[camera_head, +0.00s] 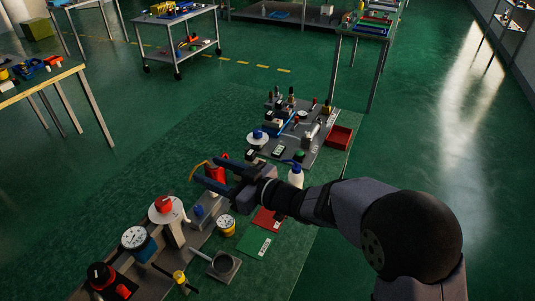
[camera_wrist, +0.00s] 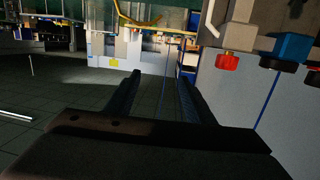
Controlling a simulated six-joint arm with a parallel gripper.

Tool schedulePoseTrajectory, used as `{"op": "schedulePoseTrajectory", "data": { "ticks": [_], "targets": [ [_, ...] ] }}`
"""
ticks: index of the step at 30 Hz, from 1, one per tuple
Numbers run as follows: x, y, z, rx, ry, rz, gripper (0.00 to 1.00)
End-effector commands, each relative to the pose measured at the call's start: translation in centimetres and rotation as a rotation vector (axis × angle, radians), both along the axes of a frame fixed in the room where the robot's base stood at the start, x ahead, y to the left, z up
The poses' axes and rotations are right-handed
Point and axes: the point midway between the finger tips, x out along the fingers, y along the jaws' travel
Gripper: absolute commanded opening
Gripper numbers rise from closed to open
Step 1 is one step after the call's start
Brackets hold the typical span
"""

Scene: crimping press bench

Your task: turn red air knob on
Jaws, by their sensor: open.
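Several red parts could be the red air knob, and I cannot tell which it is. In the head view a red knob (camera_head: 165,203) sits on a white round disc, left of and nearer than my gripper (camera_head: 204,177). A red part (camera_head: 99,273) sits on a black base at the lower left. Another red part (camera_head: 219,163) stands just behind my fingers. In the wrist view a red knob (camera_wrist: 228,61) hangs at the upper right, to the right of my gripper (camera_wrist: 158,82). My gripper is open, its fingers apart with nothing between them.
A round gauge (camera_head: 134,238), a yellow-and-white jar (camera_head: 226,224) and a white bottle (camera_head: 296,175) stand close to my gripper and arm. Green (camera_head: 254,246) and red (camera_head: 268,219) cards lie beside them. A grey fixture plate (camera_head: 284,151) holds small parts farther back.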

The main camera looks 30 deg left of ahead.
Motion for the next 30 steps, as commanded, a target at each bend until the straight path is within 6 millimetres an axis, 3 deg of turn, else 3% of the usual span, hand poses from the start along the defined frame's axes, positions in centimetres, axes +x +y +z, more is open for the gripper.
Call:
{"op": "schedulePoseTrajectory", "data": {
  "ticks": [15, 24, 30],
  "targets": [
    [7.1, -6.0, 0.6, -0.124, -0.005, -0.261, 0.49],
    [9.4, -8.8, 0.5, -0.177, 0.002, -0.359, 0.49],
    [10.0, -9.5, 0.5, -0.191, 0.004, -0.384, 0.49]
  ]
}}
